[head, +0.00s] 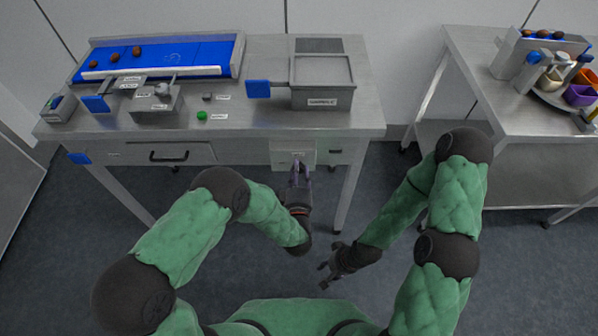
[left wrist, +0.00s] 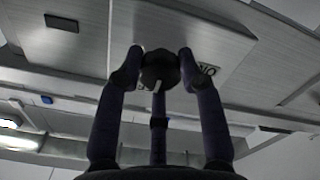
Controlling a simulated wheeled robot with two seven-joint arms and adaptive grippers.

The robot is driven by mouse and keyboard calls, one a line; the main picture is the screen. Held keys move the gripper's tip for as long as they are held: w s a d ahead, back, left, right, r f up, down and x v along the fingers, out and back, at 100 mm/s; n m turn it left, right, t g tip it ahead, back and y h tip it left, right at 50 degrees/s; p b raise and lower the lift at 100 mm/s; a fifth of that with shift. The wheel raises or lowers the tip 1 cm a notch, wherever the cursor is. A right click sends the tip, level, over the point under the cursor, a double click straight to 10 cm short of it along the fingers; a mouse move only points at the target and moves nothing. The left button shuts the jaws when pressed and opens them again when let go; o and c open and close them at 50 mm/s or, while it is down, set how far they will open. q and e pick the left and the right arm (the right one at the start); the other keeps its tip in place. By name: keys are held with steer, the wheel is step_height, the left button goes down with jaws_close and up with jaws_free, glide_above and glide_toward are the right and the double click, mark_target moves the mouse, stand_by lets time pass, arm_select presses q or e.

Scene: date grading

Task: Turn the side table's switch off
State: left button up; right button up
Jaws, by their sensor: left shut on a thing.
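A dark round switch knob (left wrist: 160,68) with a short white mark sits on a pale panel (head: 291,148) at the front edge of the left-hand table (head: 255,118). In the left wrist view a label (left wrist: 207,69), seen upside down and apparently reading ON, is just right of the knob. The white mark points toward the bottom of that view. My left gripper (head: 298,168) is at the panel, its fingers shut on the knob from both sides. The gripper hides the knob in the head view. My right gripper (head: 325,275) is open and empty, low over the floor.
A drawer with a dark handle (head: 168,156) is left of the panel. A blue belt (head: 180,55), a grey box (head: 322,96) and a green button (head: 202,115) are on the tabletop. Another table (head: 500,105) with cups stands at the right. Floor shows between the tables.

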arm_select(q)
steer(key=shift+a+r+m, duration=0.1)
steer(key=shift+a+m, duration=0.15)
steer(key=shift+m, duration=0.35)
steer(key=shift+o, duration=0.2)
steer(key=shift+r, duration=0.1)
steer(key=o, duration=1.1)
steer(key=shift+a, duration=0.1)
steer(key=s, duration=1.2)
